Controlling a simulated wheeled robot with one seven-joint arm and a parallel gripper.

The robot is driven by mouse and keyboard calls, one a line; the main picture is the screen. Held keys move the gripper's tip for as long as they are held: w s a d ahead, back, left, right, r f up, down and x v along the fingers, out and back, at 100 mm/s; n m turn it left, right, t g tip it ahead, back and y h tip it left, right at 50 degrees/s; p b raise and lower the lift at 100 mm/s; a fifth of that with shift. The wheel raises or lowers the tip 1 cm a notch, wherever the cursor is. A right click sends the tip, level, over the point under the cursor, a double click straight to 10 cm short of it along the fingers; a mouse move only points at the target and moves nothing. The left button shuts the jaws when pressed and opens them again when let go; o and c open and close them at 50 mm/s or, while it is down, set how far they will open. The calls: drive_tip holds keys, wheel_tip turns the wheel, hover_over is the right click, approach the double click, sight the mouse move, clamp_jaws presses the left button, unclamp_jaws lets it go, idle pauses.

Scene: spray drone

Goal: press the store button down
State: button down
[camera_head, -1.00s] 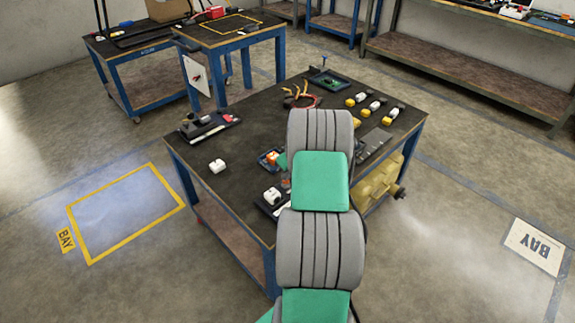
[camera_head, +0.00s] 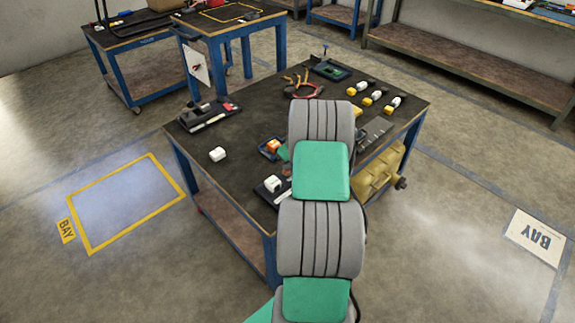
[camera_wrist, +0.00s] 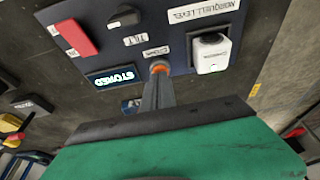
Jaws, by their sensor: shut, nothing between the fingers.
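In the wrist view a dark blue panel (camera_wrist: 150,35) carries an orange-ringed button (camera_wrist: 160,65) under a small label I cannot read surely. A lit display (camera_wrist: 115,78) beside it reads "STORED". My gripper (camera_wrist: 159,80) is shut and empty, and its fingertips meet the orange-ringed button, covering part of it. I cannot tell how far the button is pressed in. A red lever (camera_wrist: 76,38), a black knob (camera_wrist: 124,18) and a white block (camera_wrist: 211,53) are also on the panel. In the head view my arm hides my fingertips.
The dark workbench (camera_head: 240,110) holds a black device with a red part (camera_head: 210,115), a loose white block (camera_head: 217,154), a cable coil (camera_head: 303,88) and several yellow-white pieces. A yellow-marked floor bay (camera_head: 125,205) lies to the left, with open floor around it.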

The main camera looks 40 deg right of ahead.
wheel_tip(320, 180, up, 3)
drive_tip(key=shift+s+a+r+p, duration=0.1)
drive_tip(key=shift+a+r+p, duration=0.05)
drive_tip(key=shift+p, duration=1.05)
drive_tip(key=v, duration=1)
drive_tip(key=shift+r+b, duration=0.35)
drive_tip(key=shift+d, duration=0.2)
drive_tip(key=s+a+f+m+g+y, duration=0.1)
drive_tip(key=s+a+f+m+g, duration=0.2)
drive_tip(key=s+a, duration=0.35)
drive_tip(key=s+a+f+m+g+y, duration=0.1)
drive_tip(key=s+a+f+m, duration=0.2)
drive_tip(key=s+a+m, duration=0.35)
drive_tip(key=a+r+n+t+h+p, duration=0.1)
drive_tip(key=a+r+n, duration=0.3)
drive_tip(key=a+r, duration=0.4)
drive_tip(key=s+a+r+n+t+h+p, duration=0.1)
drive_tip(key=a+r+n+t+p, duration=0.1)
drive_tip(key=a+r+n, duration=0.3)
drive_tip(key=a+r, duration=0.4)
drive_tip(key=a, duration=0.6)
drive_tip(key=shift+a+r+t+p, duration=0.15)
drive_tip(key=shift+a+t+p, duration=0.05)
drive_tip(key=shift+t+p, duration=0.2)
